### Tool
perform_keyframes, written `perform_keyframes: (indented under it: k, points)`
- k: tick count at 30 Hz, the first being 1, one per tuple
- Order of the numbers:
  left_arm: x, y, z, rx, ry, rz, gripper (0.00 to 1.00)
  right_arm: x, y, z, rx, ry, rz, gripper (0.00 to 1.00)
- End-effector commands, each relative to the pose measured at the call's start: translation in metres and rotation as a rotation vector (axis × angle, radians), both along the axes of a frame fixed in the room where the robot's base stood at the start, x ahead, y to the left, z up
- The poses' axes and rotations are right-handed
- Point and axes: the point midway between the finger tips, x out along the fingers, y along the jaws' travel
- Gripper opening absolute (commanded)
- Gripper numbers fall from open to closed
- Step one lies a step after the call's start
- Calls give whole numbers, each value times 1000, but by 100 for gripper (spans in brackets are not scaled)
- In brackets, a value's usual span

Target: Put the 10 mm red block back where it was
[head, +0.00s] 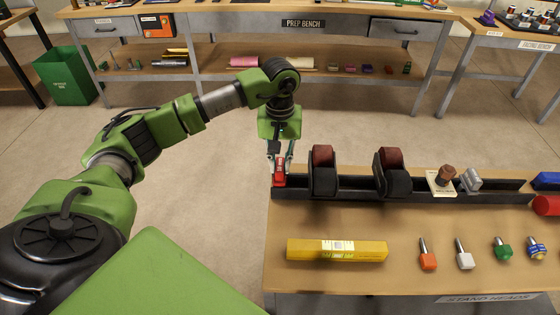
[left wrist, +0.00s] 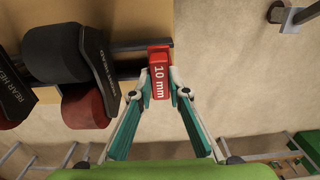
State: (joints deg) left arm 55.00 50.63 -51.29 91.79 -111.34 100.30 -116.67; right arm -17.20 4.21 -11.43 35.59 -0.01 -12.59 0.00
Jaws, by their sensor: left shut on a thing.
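The red block (head: 280,175) is between the fingers of my left gripper (head: 280,163), at the left end of the black rail (head: 350,190) on the table. In the left wrist view the red block (left wrist: 160,82) reads "10 mm", and the fingers of my left gripper (left wrist: 159,88) are shut on its two sides. The block's far end overlaps the table edge in that view. Whether its underside touches the rail or table cannot be told. My right gripper is not in view.
Two black stands with dark red rollers (head: 322,157) (head: 390,158) sit on the rail, the nearer just right of the block. A yellow box (head: 337,250) lies in front. Several small coloured-head pieces (head: 427,255) stand at the right. Open floor lies left of the table.

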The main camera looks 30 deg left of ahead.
Motion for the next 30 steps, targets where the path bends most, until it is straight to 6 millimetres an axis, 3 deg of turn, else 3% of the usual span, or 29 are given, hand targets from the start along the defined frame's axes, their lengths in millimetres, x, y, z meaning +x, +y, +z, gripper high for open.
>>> perform_keyframes:
  k: [10, 20, 21, 23, 30]
  points:
    - [0, 0, -7, -1, -3, 0, 0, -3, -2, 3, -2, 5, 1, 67]
    - [1, 0, -18, -1, -3, 0, 0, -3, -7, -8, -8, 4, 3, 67]
    - [1, 0, -17, -1, -3, 0, 21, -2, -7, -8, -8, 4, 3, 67]
    - [0, 0, -16, -1, -3, 0, 33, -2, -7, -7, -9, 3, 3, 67]
    - [0, 0, -16, 0, -1, 0, 33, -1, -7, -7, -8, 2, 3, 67]
